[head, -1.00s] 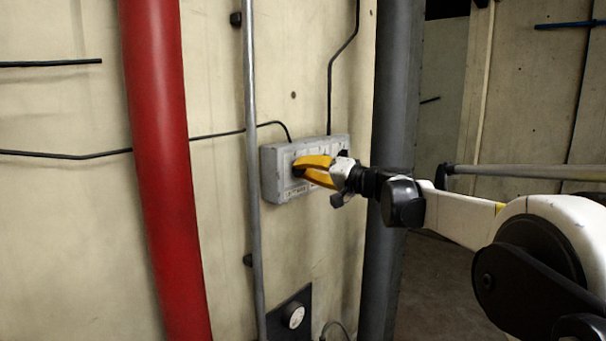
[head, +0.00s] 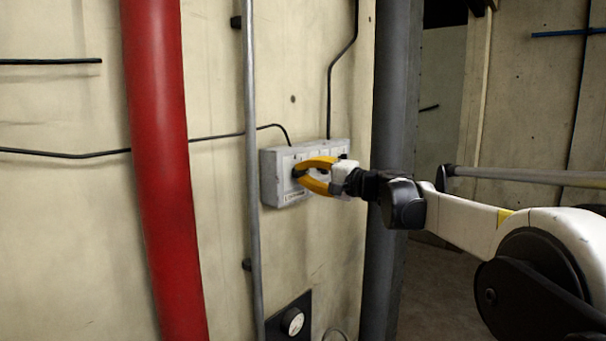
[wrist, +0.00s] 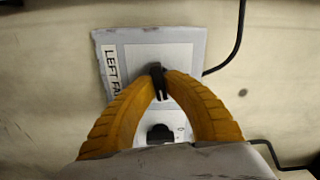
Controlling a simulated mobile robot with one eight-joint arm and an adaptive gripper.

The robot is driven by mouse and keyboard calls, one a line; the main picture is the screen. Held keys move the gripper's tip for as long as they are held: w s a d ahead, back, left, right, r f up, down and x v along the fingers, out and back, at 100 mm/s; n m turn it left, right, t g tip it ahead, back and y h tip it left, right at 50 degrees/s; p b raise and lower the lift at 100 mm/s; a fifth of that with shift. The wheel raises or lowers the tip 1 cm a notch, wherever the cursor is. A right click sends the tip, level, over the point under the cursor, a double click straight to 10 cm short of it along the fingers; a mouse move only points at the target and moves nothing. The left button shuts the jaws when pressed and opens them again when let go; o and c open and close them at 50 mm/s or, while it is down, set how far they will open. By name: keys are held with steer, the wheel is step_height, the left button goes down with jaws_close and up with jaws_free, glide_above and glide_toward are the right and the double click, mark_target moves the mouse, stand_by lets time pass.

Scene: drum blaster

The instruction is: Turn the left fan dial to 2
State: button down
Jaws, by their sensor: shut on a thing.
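The grey control box (head: 271,178) is fixed to the wall in the head view. It also shows in the wrist view (wrist: 196,42), with a label reading "LEFT FA" (wrist: 112,75) along one side. My gripper (head: 297,171) has yellow fingers and is at the box's left part. In the wrist view its fingertips (wrist: 158,75) are closed on a small black dial (wrist: 157,69) beside that label. The dial's setting marks are hidden or too small to read. A second black dial (wrist: 160,132) shows between the fingers, lower in the wrist view.
A thin grey pipe (head: 252,240) runs upright just left of the box, with a thick red pipe (head: 165,200) further left. A dark grey column (head: 393,100) stands right of the box. A round gauge (head: 293,321) is below.

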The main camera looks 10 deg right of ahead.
steer(key=c, duration=1.5)
jaws_free()
steer(key=shift+w, duration=0.1)
steer(key=shift+o, duration=0.2)
steer(key=v, duration=1.2)
steer(key=shift+a, duration=0.1)
steer(key=s+a+f+n+g+h+b, duration=0.15)
steer(key=s+a+f+b, duration=0.3)
steer(key=f, duration=0.55)
steer(key=s+a+f+n+g+h+b, duration=0.1)
steer(key=s+a+f+g+b, duration=0.15)
steer(key=s+f+b, duration=0.55)
steer(key=s+a+f+n+g+h+b, duration=0.1)
steer(key=a+f+b, duration=0.3)
steer(key=f, duration=0.8)
steer(key=s+d+f+n+h+b, duration=0.1)
steer(key=s+f+h+b, duration=0.1)
steer(key=s+f+b, duration=0.4)
steer(key=s+d+f+n+g+h+b, duration=0.1)
steer(key=s+f+b, duration=0.5)
steer(key=f, duration=1.1)
steer(key=s+d+f+n+g+h+b, duration=0.1)
steer(key=s+f+n+h+b, duration=0.2)
steer(key=f, duration=0.9)
steer(key=s+h+b, duration=0.1)
steer(key=s+b, duration=0.2)
steer(key=s, duration=0.1)
steer(key=shift+d+b, duration=0.3)
steer(key=shift+d, duration=0.05)
